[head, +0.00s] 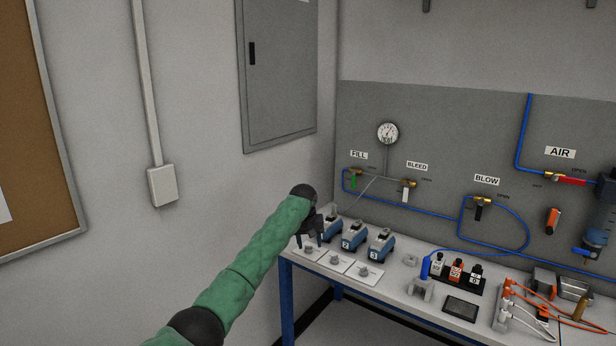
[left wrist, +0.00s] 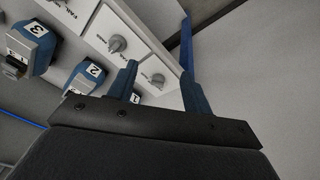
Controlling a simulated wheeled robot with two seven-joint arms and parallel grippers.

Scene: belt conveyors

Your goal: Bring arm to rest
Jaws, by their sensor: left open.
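My left arm, in a green sleeve, reaches in from the bottom left of the head view. My left gripper (head: 309,240) is dark and hangs over the left end of the workbench (head: 405,292). In the left wrist view my left gripper (left wrist: 160,88) shows two blue fingers set apart, with nothing held between them. Past the fingers are the bench edge and white plates with grey knobs (left wrist: 117,44). My right gripper is in neither view.
Blue numbered units (head: 381,246) stand close to the gripper, behind the knob plates (head: 335,257). A grey panel (head: 440,130) carries a gauge (head: 387,133), valves and blue hoses. A grey cabinet (head: 280,75) hangs on the wall. Open space lies left of the bench.

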